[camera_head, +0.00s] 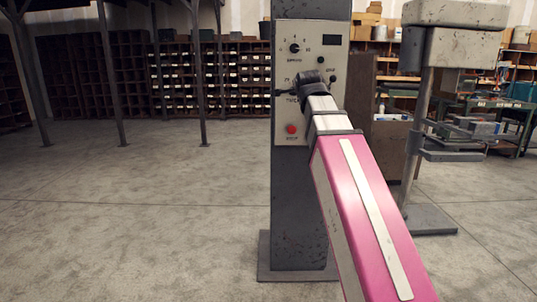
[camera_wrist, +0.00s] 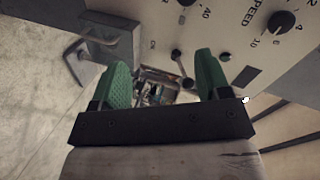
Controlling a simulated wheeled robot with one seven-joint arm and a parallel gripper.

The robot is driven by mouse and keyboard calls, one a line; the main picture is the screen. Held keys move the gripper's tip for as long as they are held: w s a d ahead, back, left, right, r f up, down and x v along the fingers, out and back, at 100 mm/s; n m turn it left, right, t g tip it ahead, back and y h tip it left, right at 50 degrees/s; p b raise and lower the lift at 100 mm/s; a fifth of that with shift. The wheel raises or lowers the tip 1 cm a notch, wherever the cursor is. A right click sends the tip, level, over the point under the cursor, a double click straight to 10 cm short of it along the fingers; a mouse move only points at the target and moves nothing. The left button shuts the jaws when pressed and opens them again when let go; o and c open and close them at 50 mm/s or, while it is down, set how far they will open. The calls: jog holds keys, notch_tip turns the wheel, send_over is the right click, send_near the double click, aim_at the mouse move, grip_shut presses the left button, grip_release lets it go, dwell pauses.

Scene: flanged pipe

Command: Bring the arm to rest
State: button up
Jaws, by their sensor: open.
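My gripper (camera_wrist: 163,82) shows in the wrist view with its two green fingers apart and nothing between them. It is close to the grey control panel (camera_wrist: 225,40). In the head view my pink arm reaches up from the lower right to the panel (camera_head: 311,55) on the dark column (camera_head: 299,200). From these views I cannot tell whether my gripper touches a lever.
A drill-press-like machine (camera_head: 440,60) on a post stands to the right of the column. Shelves of small bins (camera_head: 215,75) line the back wall, and a green workbench (camera_head: 485,105) stands at the right. The concrete floor (camera_head: 130,220) at the left is clear.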

jog(key=s+d+f+n+g, duration=0.15)
jog(key=f+n+g, duration=0.25)
jog(key=f, duration=1.3)
jog(key=s+d+f+n+g, duration=0.1)
jog(key=d+f+n+g, duration=0.15)
jog(key=f, duration=1.55)
jog(key=s+d+f+n+g, duration=0.1)
jog(key=s+f+n+g, duration=0.1)
jog(key=s+f, duration=0.3)
jog(key=s+d+f+n+g, duration=0.1)
jog(key=s+f+n+g, duration=0.2)
jog(key=f, duration=0.9)
jog(key=s+d+f+n+g, duration=0.1)
jog(key=s+f+n+g, duration=0.2)
jog(key=s+f, duration=0.5)
jog(key=shift+s+f, duration=0.15)
jog(key=shift+f, duration=0.35)
